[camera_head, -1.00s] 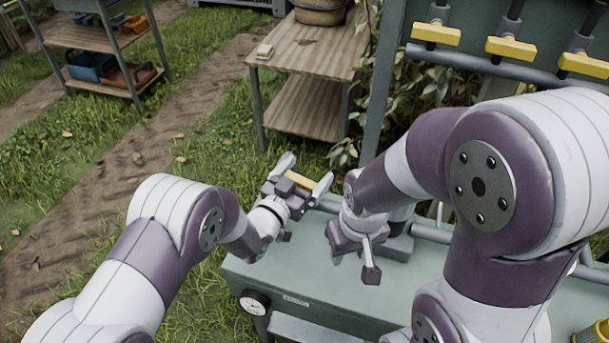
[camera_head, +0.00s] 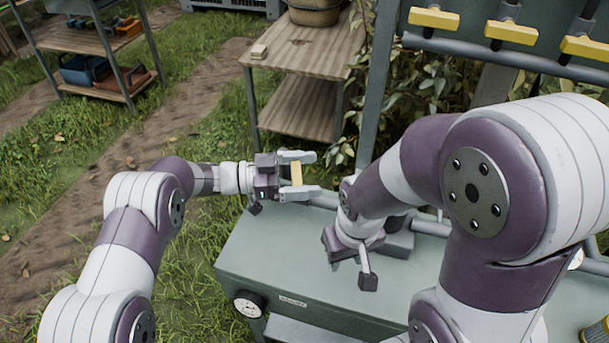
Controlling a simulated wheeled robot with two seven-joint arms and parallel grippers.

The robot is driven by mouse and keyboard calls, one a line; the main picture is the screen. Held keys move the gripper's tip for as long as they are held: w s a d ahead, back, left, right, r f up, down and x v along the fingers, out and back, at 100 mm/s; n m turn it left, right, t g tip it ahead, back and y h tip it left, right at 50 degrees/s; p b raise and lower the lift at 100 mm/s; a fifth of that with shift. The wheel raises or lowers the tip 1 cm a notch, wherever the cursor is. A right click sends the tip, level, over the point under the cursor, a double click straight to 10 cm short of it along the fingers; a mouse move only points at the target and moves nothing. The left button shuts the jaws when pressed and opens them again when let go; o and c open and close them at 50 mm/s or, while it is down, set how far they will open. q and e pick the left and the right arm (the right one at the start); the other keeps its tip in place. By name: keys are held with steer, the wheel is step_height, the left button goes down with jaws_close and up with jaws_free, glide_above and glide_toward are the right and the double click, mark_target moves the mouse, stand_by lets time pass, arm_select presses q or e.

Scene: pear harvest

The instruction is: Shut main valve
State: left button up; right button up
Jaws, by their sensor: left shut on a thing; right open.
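A short yellow bar handle (camera_head: 296,173) stands near the left end of the grey pipe (camera_head: 325,200) at the back of the green bench. My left gripper (camera_head: 300,173) comes in from the left and is shut on this yellow handle, one finger on its far side and one on its near side. The handle points away from me in the picture; the valve body under it is hidden. My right gripper (camera_head: 350,265) points down over the bench top, open, with no object seen between its fingers. Three more yellow valve handles (camera_head: 433,18) (camera_head: 510,32) (camera_head: 590,47) show at the upper right.
A wooden two-level table (camera_head: 300,60) with a pot (camera_head: 315,10) stands behind. A shelf with tool boxes (camera_head: 88,68) is at the upper left. Leafy plants (camera_head: 435,95) grow behind the pipe.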

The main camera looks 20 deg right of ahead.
arm_select(q)
steer(key=m+g+b, duration=0.1)
steer(key=g, duration=0.1)
steer(key=m+g+y+b, duration=0.1)
steer(key=m+g, duration=0.1)
steer(key=shift+s+a+f, duration=0.1)
steer(key=shift+s+f, duration=0.05)
steer(key=shift+s, duration=0.05)
arm_select(e)
step_height(320, 180, down, 2)
steer(key=shift+f, duration=0.25)
arm_select(q)
steer(key=shift+s+m+g+y+b, duration=0.1)
steer(key=shift+m+g+y+b, duration=0.6)
steer(key=shift+g, duration=0.6)
arm_select(e)
steer(key=shift+f, duration=0.55)
arm_select(q)
steer(key=shift+r, duration=0.2)
steer(key=o, duration=0.7)
